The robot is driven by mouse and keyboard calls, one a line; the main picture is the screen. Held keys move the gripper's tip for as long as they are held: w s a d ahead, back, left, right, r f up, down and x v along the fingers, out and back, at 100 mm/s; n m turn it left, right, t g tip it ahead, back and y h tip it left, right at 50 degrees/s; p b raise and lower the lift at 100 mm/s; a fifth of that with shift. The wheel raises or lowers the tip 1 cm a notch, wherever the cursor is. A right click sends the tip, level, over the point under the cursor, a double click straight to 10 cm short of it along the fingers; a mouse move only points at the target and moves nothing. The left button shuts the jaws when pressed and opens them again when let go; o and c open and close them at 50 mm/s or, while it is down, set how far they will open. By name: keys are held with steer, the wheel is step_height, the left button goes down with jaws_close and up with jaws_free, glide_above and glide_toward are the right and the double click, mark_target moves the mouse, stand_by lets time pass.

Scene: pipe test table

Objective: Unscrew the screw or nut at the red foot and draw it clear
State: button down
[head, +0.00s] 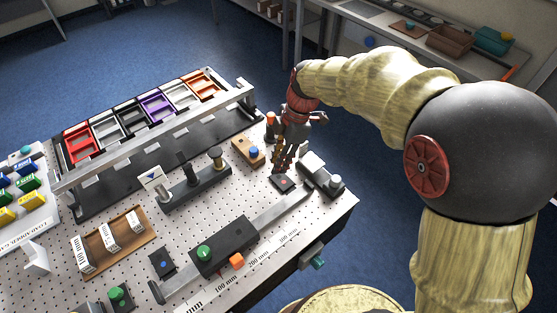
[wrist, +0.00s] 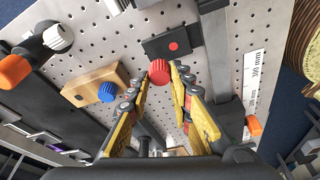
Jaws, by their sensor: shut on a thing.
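A red knob-headed screw or nut (wrist: 159,72) is between the fingertips of my gripper (wrist: 161,78) in the wrist view. The fingers are shut on it. A small black foot plate with a red dot (wrist: 173,46) lies just beyond the knob on the perforated table. The knob appears apart from the red dot, but I cannot tell its height above the plate. In the head view my gripper (head: 284,163) points down just above the black plate (head: 284,183); the fingers hide the knob there.
A wooden block with a blue knob (wrist: 108,92) stands beside my gripper, and shows in the head view (head: 248,151). A grey and white fixture (head: 321,172) stands close on the right. A black rack with coloured bins (head: 150,120) is behind.

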steer(key=shift+r+p, duration=1.7)
steer(key=shift+r, duration=1.25)
